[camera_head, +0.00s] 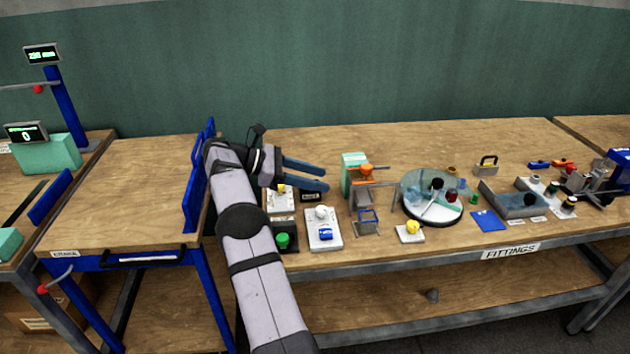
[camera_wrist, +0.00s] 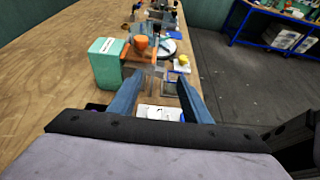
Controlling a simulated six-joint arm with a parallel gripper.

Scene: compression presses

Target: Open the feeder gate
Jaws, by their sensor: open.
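A feeder stands on the fittings bench, with a teal block (camera_head: 354,160), an orange part with a knob (camera_head: 367,170), a grey chute (camera_head: 362,196) and a small open-topped bin (camera_head: 368,220) in front. In the wrist view the teal block (camera_wrist: 106,65) is at left and the orange knob (camera_wrist: 141,42) is just beyond my fingers. I cannot make out which part is the gate. My gripper (camera_head: 323,177) is open and empty, left of the feeder and apart from it. In the wrist view its blue fingers (camera_wrist: 160,80) point toward the feeder.
A yellow knob (camera_head: 412,227) and a round turntable with a clear cover (camera_head: 432,205) stand right of the feeder. The bench behind is clear.

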